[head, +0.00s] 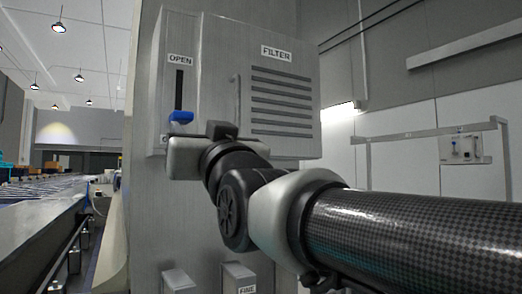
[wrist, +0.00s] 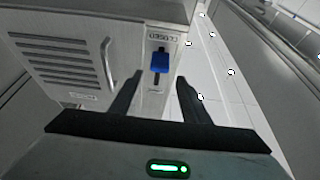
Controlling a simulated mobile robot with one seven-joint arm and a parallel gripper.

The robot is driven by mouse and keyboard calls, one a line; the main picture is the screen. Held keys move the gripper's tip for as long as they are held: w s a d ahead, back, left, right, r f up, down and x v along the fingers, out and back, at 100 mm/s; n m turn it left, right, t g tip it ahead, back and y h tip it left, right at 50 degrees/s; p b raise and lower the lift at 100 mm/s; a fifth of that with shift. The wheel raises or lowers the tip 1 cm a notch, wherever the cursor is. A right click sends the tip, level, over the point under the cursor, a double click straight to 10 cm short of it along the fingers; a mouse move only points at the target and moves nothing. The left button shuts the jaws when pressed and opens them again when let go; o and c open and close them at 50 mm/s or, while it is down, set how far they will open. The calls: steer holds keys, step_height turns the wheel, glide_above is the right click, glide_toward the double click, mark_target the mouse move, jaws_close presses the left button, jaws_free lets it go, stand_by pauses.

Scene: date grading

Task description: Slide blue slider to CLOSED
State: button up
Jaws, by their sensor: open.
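The blue slider (head: 181,117) sits low on a dark vertical slot (head: 180,88) in the grey cabinet's front, well below the OPEN label (head: 180,60). In the wrist view, which looks upside down, the blue slider (wrist: 160,62) is near the CLOSED label (wrist: 163,37), with a short dark bit of slot between them. My gripper (wrist: 160,92) is open and empty, its two dark fingers pointing toward the panel on either side of the slider's line. The slider lies beyond the fingertips, apart from them. In the head view my gripper's hand (head: 186,158) hides the CLOSED label.
The cabinet also has a vertical handle (head: 235,98) and a slotted FILTER panel (head: 283,102) right of the slider. A FINE-labelled box (head: 240,276) stands out below. A conveyor (head: 35,225) runs along the left. A small wall panel (head: 462,148) hangs at the far right.

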steer(key=v, duration=0.5)
steer(key=shift+s+d+f, duration=0.15)
steer(key=shift+s, duration=0.05)
